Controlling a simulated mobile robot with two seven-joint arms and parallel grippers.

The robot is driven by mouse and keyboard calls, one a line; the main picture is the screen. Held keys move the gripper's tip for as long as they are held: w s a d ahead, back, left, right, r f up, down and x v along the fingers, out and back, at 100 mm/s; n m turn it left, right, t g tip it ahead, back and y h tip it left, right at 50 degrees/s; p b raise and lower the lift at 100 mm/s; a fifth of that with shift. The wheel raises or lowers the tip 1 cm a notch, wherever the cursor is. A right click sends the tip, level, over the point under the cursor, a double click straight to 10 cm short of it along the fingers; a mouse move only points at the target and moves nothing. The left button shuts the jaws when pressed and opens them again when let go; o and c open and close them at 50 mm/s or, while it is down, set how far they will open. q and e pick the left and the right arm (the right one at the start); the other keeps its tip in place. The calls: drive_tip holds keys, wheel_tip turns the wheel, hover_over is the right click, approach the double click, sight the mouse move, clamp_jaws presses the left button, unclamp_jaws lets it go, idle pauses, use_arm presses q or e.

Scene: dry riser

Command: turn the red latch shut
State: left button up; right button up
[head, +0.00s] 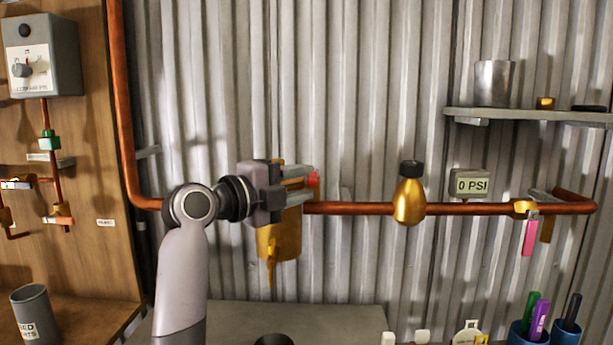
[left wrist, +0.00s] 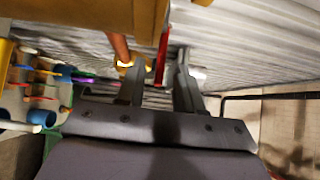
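In the left wrist view, the red latch (left wrist: 161,58) is a thin upright red strip. It lies between the two fingertips of my left gripper (left wrist: 160,72), with a visible gap on each side. The fingers are apart and I see no grip on it. My right gripper is not in view.
A shelf (head: 530,115) is at upper right. Pen cups (head: 527,333) stand at lower right. A wooden panel (head: 85,150) is left.

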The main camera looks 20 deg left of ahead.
use_arm(q)
drive_tip(key=shift+x, duration=0.9)
clamp_jaws()
